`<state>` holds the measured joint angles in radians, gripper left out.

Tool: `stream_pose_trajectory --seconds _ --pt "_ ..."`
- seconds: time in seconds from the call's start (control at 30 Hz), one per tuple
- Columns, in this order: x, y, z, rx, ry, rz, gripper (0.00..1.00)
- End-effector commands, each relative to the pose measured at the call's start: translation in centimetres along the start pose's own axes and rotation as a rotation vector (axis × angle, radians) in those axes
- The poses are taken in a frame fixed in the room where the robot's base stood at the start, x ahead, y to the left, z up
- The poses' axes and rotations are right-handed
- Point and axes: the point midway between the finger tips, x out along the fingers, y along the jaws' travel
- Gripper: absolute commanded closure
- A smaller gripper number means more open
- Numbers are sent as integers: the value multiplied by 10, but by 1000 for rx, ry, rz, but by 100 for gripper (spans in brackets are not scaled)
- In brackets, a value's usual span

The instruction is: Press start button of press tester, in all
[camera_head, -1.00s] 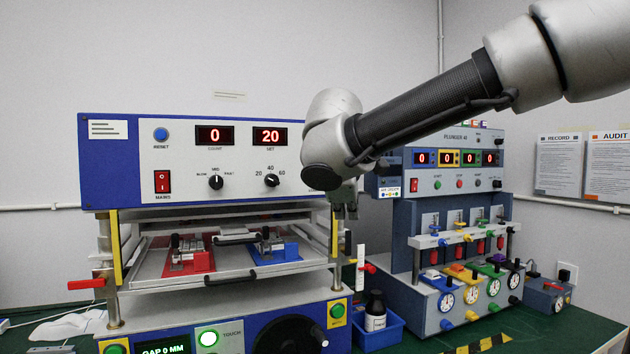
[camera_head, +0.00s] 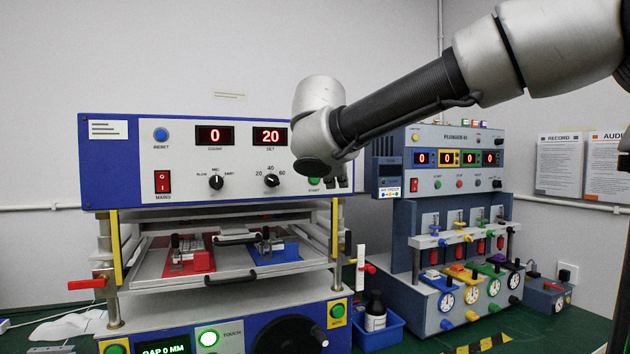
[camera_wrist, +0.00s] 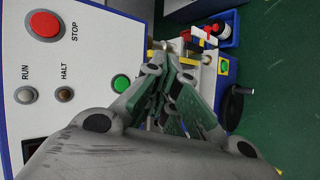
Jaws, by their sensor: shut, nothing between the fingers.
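The press tester (camera_head: 110,165) is the blue and white machine at the left in the head view, with red displays reading 0 and 20. Its green start button (camera_head: 314,181) shows at the lower right of the white panel, just below my wrist. In the wrist view a green button (camera_wrist: 120,83) sits at the panel's edge, left of my fingers. My gripper (camera_head: 337,184) is shut and empty, in front of the panel's right end and to the right of the green button. Its fingers (camera_wrist: 172,82) show apart from the button in the wrist view.
A red stop button (camera_wrist: 45,24) and the RUN and HALT lamps (camera_wrist: 64,94) are on the same panel. My arm hides the panel's upper right in the head view. The blue plunger tester (camera_head: 450,200) stands to the right. A blue bin (camera_head: 378,335) holds a dark bottle.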

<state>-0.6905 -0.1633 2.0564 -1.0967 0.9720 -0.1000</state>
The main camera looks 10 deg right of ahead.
Motion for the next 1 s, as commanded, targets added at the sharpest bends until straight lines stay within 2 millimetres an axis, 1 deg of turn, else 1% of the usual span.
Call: stream_pose_trajectory --seconds 0.03,0.2,0.4,0.6,1.0 --pt "6 4 -4 0 -2 -1 100" --pt "23 16 -16 1 -2 -1 100" --pt "37 26 -26 1 -1 -1 100" --pt "42 31 -30 1 -1 0 100" --pt "42 31 -31 1 0 0 100"
